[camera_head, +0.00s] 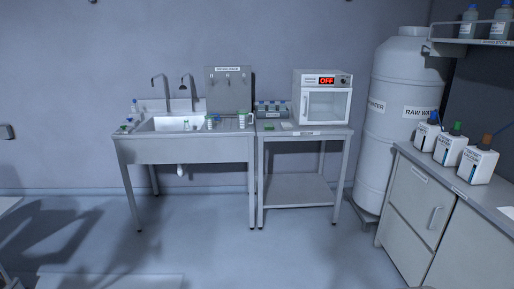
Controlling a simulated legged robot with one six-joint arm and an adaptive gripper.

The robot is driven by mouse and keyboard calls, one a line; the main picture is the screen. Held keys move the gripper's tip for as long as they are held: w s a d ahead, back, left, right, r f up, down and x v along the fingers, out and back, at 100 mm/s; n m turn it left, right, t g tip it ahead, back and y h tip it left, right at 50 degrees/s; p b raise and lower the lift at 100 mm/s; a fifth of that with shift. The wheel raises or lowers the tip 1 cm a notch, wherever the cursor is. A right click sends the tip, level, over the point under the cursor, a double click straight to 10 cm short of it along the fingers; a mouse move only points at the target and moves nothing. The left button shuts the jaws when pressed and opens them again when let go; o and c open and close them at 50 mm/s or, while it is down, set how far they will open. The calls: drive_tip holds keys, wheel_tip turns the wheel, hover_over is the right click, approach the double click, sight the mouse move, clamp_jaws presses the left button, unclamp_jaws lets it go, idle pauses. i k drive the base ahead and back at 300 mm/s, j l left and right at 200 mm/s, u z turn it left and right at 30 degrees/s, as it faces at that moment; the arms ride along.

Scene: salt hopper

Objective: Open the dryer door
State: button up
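The dryer (297,97) is a small white box oven on a steel side table, right of the sink. Its front panel has a red display reading OFF. Its door (328,104) has a glass window and looks closed. A light vertical handle (306,103) is at the door's left side. My gripper is not in this view, so its state and its place relative to the dryer do not show.
The steel table (296,190) with a lower shelf stands beside the sink unit (185,150). A tall white water tank (392,130) is right of the dryer. A counter with drawers (420,205) and several bottles juts in at the right. The floor ahead (250,255) is open.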

sight(304, 102)
drive_tip(key=i, duration=1.4)
drive_tip(key=i+z, duration=0.1)
drive_tip(key=i, duration=0.6)
drive_tip(key=i+j+z, duration=0.15)
drive_tip(key=i, duration=0.6)
drive_tip(key=i+z, duration=0.4)
drive_tip(key=i, duration=0.15)
drive_tip(key=i+j+z, duration=0.3)
drive_tip(key=i+z, duration=0.15)
drive_tip(key=i, duration=0.1)
